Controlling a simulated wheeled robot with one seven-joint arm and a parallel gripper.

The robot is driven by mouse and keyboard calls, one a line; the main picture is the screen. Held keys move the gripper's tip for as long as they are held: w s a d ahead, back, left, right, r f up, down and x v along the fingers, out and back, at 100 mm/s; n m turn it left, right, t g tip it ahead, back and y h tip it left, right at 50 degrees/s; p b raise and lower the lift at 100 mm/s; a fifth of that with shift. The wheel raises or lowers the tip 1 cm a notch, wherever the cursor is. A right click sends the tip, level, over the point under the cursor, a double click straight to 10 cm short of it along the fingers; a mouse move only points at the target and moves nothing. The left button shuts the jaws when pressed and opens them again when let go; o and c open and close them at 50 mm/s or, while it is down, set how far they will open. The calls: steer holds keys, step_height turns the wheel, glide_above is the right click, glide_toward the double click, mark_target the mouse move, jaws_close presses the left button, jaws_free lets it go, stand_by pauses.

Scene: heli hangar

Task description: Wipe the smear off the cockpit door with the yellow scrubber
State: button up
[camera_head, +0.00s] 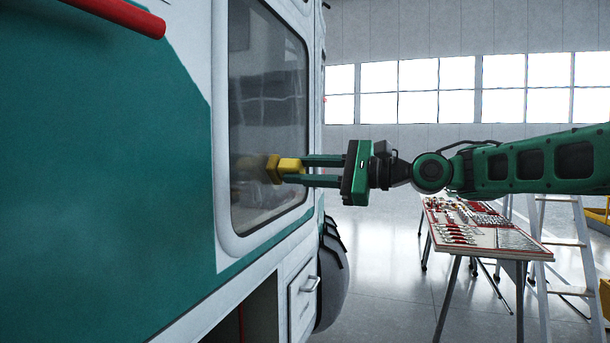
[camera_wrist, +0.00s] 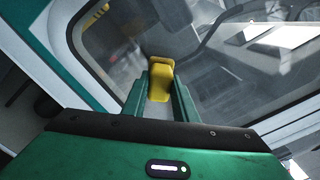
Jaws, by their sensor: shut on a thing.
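My green gripper (camera_head: 293,170) is shut on the yellow scrubber (camera_head: 274,168), which sits between its fingertips. The scrubber's far face is at the dark window pane (camera_head: 262,110) of the white and teal cockpit door (camera_head: 222,120), at the pane's lower middle. It looks in contact with the glass or very close; I cannot tell which. In the wrist view the scrubber (camera_wrist: 160,78) stands between the two fingers (camera_wrist: 160,100) in front of the glass. A faint hazy, brownish patch (camera_head: 243,172) shows on the pane just left of the scrubber; I cannot tell smear from reflection.
A tool table (camera_head: 500,245) with several red and metal tools stands at the right, below my arm. A stepladder (camera_head: 563,245) stands beside it. A red bar (camera_head: 120,15) juts in at the top left. The floor (camera_head: 385,270) between helicopter and table is clear.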

steer(key=shift+d+r, duration=0.1)
steer(key=shift+r, duration=0.9)
steer(key=w+d, duration=0.2)
steer(key=w, duration=0.5)
steer(key=shift+d, duration=0.25)
steer(key=v, duration=0.6)
stand_by(0.4)
steer(key=shift+w+d, duration=0.1)
steer(key=shift+v, duration=1.45)
